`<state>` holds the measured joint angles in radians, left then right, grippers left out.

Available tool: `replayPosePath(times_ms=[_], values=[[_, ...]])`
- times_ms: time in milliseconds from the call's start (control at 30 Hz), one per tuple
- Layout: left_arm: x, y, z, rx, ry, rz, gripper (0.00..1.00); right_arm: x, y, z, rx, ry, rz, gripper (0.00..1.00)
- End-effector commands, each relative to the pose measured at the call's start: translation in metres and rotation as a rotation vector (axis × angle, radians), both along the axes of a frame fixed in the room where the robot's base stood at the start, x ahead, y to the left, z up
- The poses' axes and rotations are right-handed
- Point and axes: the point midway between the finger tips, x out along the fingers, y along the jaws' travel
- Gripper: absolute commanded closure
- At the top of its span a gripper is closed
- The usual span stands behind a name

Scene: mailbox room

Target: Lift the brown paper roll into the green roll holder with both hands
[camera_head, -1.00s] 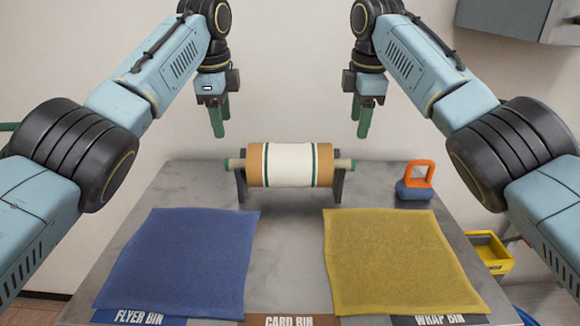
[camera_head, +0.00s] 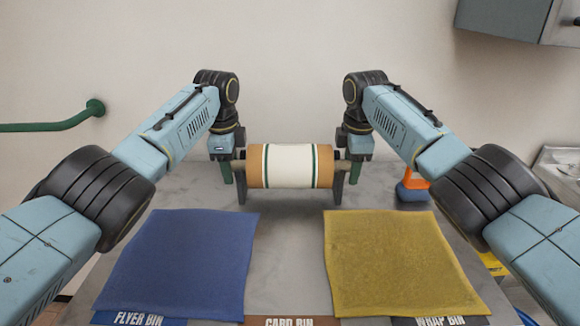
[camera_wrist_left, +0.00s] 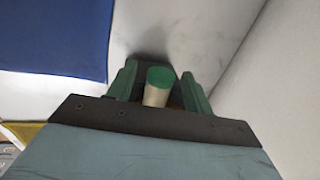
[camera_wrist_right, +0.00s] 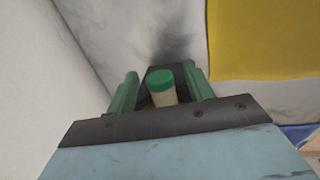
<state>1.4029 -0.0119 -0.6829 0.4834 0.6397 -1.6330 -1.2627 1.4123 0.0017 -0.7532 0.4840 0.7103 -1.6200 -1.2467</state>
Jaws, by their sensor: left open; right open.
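The brown paper roll (camera_head: 290,166) has a white middle band and green stripes. It lies level on a dark stand (camera_head: 337,188) at the back of the table, with a rod end sticking out each side. My left gripper (camera_head: 226,171) is open at the left rod end. In the left wrist view the green-tipped rod end (camera_wrist_left: 158,85) lies between its fingers. My right gripper (camera_head: 356,170) is open at the right rod end. In the right wrist view the green-tipped rod end (camera_wrist_right: 161,86) lies between its fingers. I cannot identify the green roll holder with certainty.
A green bar (camera_head: 50,125) with a round wall mount is at the left. A blue mat (camera_head: 180,262) and a yellow mat (camera_head: 395,262) cover the front table. An orange-handled blue object (camera_head: 412,190) is partly hidden by my right arm. A grey cabinet (camera_head: 505,15) hangs upper right.

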Motion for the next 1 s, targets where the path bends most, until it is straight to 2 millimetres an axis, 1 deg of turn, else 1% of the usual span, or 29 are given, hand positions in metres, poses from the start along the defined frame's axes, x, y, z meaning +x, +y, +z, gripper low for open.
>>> replayPosePath(times_ms=[33, 133, 400, 433, 800, 833, 1000], values=[[0.0004, -0.0001, -0.0038, 0.000, 0.001, 0.000, 0.49, 0.0002, -0.0001, -0.0040, -0.001, 0.002, -0.001, 0.48], [0.0011, 0.0000, -0.0073, 0.000, -0.001, 0.000, 0.49, 0.0009, 0.0000, -0.0077, 0.000, 0.001, 0.000, 0.48], [0.0013, 0.0003, -0.0083, 0.000, -0.001, 0.001, 0.49, 0.0011, 0.0001, -0.0085, 0.000, 0.000, 0.001, 0.48], [0.0013, 0.0003, -0.0083, 0.000, -0.001, 0.001, 0.50, 0.0011, 0.0001, -0.0085, 0.000, 0.000, 0.001, 0.49], [0.0013, 0.0004, -0.0080, 0.000, -0.001, 0.001, 0.98, 0.0011, 0.0000, -0.0082, 0.000, 0.000, 0.000, 0.98], [0.0013, 0.0005, -0.0080, 0.000, -0.001, 0.001, 1.00, 0.0011, 0.0000, -0.0082, 0.000, 0.000, 0.000, 1.00], [0.0014, 0.0005, -0.0079, 0.000, -0.001, 0.001, 1.00, 0.0011, 0.0000, -0.0081, 0.000, 0.000, 0.000, 1.00]])
